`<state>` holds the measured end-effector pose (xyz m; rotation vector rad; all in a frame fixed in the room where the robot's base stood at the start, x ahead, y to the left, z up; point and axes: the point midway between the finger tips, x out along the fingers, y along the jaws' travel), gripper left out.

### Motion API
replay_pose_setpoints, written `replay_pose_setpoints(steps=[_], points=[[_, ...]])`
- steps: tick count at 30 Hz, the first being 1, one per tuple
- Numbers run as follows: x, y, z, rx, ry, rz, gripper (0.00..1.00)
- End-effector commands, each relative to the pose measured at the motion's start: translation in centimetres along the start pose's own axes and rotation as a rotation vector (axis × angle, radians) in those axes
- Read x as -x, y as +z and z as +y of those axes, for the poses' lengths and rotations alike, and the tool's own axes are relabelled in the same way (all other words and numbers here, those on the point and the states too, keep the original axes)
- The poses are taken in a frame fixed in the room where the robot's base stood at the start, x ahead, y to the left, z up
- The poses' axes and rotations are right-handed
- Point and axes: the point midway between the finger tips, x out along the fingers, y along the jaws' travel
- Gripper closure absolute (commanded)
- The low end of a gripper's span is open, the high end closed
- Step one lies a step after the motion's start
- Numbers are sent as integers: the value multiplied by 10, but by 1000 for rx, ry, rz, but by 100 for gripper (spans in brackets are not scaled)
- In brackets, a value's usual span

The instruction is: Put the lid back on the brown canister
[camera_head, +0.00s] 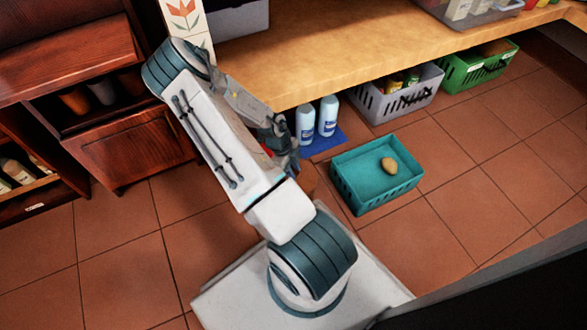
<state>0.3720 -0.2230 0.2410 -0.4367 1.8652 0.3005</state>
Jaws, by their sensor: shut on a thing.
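My gripper (288,158) shows only in part behind my white arm, low in front of the wooden counter. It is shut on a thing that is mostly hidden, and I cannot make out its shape. I cannot pick out the lid as a separate thing.
A teal crate (345,190) holding a brown round item (389,166) stands right of my gripper. Two white-blue bottles (327,115) stand on a blue mat (325,143). A grey basket (372,105) and a green basket (470,75) sit under the counter (330,50). Front-left tiles are clear.

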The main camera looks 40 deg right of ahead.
Motion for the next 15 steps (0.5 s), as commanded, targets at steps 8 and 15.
replay_pose_setpoints(steps=[8,15], points=[[0,0,0,0,0,0,94],[0,0,0,0,0,0,48]])
